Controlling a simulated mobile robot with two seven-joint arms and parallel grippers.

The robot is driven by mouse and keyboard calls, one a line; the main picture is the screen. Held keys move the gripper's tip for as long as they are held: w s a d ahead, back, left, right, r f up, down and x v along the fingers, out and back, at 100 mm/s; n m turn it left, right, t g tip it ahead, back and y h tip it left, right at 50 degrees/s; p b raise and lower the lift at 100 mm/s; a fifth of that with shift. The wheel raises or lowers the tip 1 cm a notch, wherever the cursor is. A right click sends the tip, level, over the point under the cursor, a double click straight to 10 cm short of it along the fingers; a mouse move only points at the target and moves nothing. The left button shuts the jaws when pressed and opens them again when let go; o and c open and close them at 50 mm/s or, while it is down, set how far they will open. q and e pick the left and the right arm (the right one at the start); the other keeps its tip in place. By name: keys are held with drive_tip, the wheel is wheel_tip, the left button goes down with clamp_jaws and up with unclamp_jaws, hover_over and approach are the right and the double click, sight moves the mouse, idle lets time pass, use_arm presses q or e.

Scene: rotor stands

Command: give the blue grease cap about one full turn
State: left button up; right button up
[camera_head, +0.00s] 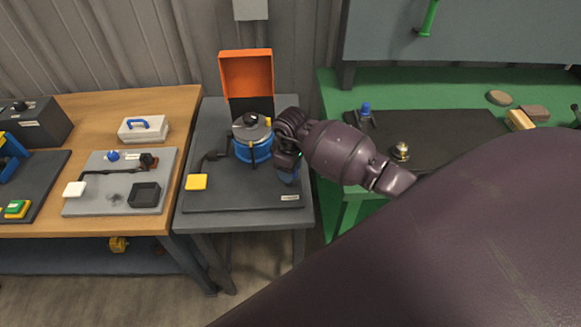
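My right arm comes in from the right, and its dark gripper (289,168) points down at the right side of the grey stand's dark plate. A small blue part (289,178) shows right under the gripper, mostly hidden by it; it may be the grease cap. I cannot tell whether the fingers are closed on it. Another small blue cap (365,107) stands upright on a dark fitting on the green bench, to the right of the gripper. My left gripper is not in view.
A blue drum (252,150) with a metal lid and black knob stands just left of the gripper. An orange open box (246,72) is behind it. A yellow block (196,182) lies front left. The wooden table (185,110) is at left.

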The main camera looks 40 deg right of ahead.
drive_tip(key=shift+m, duration=0.9)
drive_tip(key=o, duration=0.9)
drive_tip(key=shift+r, duration=0.1)
wheel_tip(320, 180, up, 11)
drive_tip(key=shift+f, duration=0.2)
